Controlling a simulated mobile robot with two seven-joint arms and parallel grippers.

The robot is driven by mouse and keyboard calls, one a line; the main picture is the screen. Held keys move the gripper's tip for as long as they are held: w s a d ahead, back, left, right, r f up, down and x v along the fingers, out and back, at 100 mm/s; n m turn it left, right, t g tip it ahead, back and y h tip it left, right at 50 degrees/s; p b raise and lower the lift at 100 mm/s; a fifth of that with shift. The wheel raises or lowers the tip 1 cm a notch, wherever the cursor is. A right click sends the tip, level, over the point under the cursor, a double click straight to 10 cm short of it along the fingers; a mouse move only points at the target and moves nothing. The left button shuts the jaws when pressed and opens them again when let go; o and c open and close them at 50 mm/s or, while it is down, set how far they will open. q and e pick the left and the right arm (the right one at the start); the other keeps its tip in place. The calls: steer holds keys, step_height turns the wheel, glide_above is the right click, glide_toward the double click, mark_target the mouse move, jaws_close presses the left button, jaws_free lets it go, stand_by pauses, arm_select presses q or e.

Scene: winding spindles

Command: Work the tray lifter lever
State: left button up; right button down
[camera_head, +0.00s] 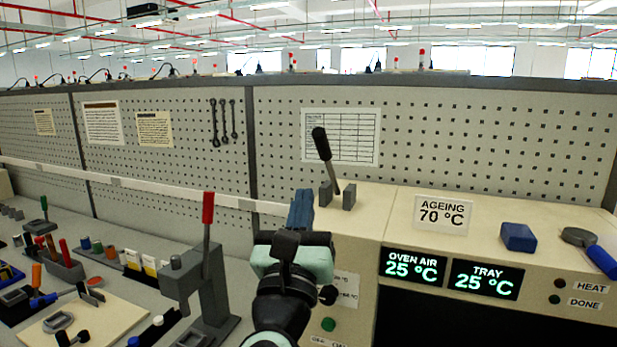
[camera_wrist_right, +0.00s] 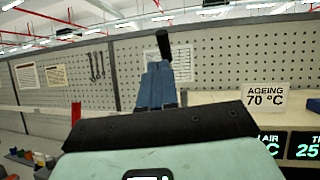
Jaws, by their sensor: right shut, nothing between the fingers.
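A lever with a black grip (camera_head: 322,145) and a grey shaft stands between two dark grey bracket blocks (camera_head: 349,196) on top of the cream oven housing (camera_head: 375,208). It tilts with its grip to the left. My right gripper (camera_head: 302,197) has blue fingers, shut and empty, in front of and left of the lever's base. In the right wrist view the shut fingers (camera_wrist_right: 158,70) point up, and the lever's black grip (camera_wrist_right: 163,44) shows just above and beyond the tips. The fingers hide the lower shaft there. I cannot tell any contact. My left gripper is out of view.
A press with a red-gripped lever (camera_head: 207,208) stands left of my right arm. A blue block (camera_head: 518,237) and a blue-handled tool (camera_head: 598,256) lie on the housing's right. Displays (camera_head: 412,267) are on its front. The perforated board (camera_head: 440,150) rises behind.

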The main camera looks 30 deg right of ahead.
mark_target(318, 136)
steer(key=p+x, duration=0.5)
steer(key=x, duration=0.6)
steer(key=shift+w+d+r+p, duration=0.15)
steer(key=shift+w+r+p, duration=0.05)
steer(key=shift+r+p, duration=0.15)
steer(key=shift+w+d+r+p, duration=0.1)
steer(key=shift+w+d+p, duration=0.25)
steer(key=shift+w, duration=0.25)
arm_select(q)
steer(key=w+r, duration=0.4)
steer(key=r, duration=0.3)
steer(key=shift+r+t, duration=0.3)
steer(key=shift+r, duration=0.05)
arm_select(e)
steer(key=shift+s, duration=0.15)
steer(key=shift+d, duration=0.15)
